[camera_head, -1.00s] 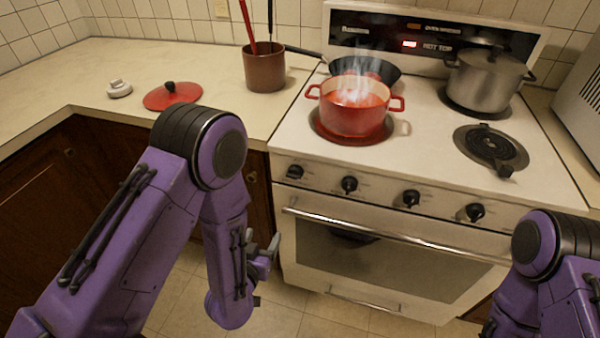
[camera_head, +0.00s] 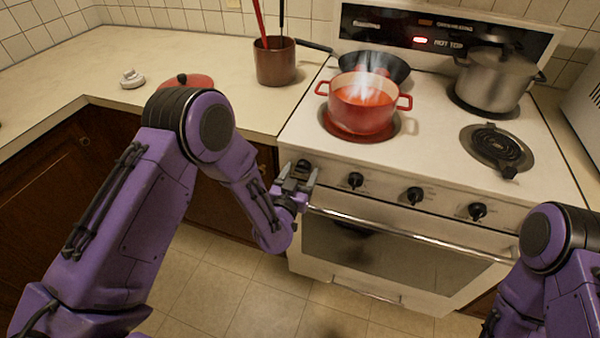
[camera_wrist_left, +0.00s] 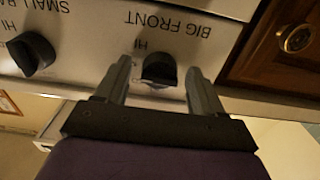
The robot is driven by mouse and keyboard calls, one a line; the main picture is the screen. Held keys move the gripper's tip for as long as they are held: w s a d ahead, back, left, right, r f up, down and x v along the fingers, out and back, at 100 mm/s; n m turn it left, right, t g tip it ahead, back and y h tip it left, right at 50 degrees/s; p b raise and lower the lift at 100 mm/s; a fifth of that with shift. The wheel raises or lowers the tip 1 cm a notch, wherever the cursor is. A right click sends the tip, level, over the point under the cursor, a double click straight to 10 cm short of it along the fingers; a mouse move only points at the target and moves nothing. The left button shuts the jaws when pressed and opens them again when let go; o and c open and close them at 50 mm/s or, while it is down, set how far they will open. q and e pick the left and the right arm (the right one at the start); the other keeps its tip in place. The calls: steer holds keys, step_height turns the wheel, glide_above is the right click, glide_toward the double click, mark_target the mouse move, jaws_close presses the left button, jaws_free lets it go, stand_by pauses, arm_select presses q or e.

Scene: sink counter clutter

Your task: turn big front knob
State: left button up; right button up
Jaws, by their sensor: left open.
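The big front knob (camera_wrist_left: 160,70) is black, on the stove's front panel under the upside-down label "BIG FRONT" in the left wrist view. In the head view it is the leftmost knob (camera_head: 303,165), partly covered by my gripper. My left gripper (camera_head: 298,176) is open at this knob. In the left wrist view its two fingers (camera_wrist_left: 159,67) stand one on each side of the knob, with gaps showing; I cannot tell how deep they reach. My right arm shows at the lower right, but its gripper is not seen.
A steaming red pot (camera_head: 362,105) stands on the front left burner, a dark pan (camera_head: 398,68) and a steel pot (camera_head: 492,82) behind. Another knob (camera_wrist_left: 32,54) is beside the left fingers. The oven handle (camera_head: 400,235) runs below. A wooden cabinet (camera_wrist_left: 275,50) borders the stove.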

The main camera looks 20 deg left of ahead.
arm_select(q)
steer(key=c, duration=1)
steer(key=shift+c, duration=0.2)
steer(key=shift+n, duration=0.3)
steer(key=n+b, duration=0.1)
steer(key=n, duration=0.2)
steer(key=shift+f, duration=0.1)
steer(key=n+b, duration=0.2)
steer(key=n, duration=0.3)
steer(key=o, duration=1)
steer(key=shift+o, duration=0.2)
